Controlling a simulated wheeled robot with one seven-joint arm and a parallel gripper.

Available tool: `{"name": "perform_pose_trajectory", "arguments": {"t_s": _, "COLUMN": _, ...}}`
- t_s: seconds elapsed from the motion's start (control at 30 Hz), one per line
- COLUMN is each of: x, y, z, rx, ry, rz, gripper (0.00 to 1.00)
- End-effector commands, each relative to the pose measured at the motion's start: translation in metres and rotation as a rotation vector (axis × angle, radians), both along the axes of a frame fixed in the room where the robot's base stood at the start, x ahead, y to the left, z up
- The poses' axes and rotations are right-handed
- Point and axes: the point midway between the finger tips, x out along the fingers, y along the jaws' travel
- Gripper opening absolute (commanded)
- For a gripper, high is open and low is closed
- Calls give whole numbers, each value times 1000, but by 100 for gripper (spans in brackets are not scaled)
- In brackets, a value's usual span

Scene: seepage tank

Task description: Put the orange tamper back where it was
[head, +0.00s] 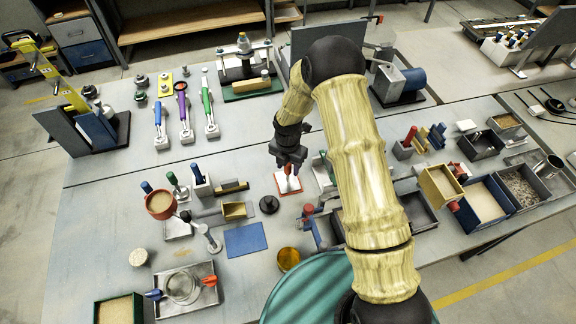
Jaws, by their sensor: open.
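An orange-red item with a square base, which looks like the orange tamper (288,184), stands on the table near the middle of the head view. A pale upright part rises from its base. My gripper (290,163) points down just above it and is open. The gripper partly hides the top of this item, and I cannot tell whether the fingers are around it or only over it. Where the tamper stood before does not show.
Several coloured-handled tools (184,113) lie behind. A yellow-brown jar (289,259) stands in front. My arm hides part of the table to the right.

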Motion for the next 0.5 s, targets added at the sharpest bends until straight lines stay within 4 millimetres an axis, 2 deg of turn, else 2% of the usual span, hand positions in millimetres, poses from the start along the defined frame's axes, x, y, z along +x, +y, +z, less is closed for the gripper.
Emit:
{"name": "perform_pose_trajectory", "arguments": {"t_s": 0.17, "x": 1, "y": 0, "z": 18, "rx": 1, "ry": -4, "rz": 0, "gripper": 44}}
{"name": "perform_pose_trajectory", "arguments": {"t_s": 0.5, "x": 1, "y": 0, "z": 77, "rx": 2, "ry": -6, "rz": -3, "gripper": 44}}
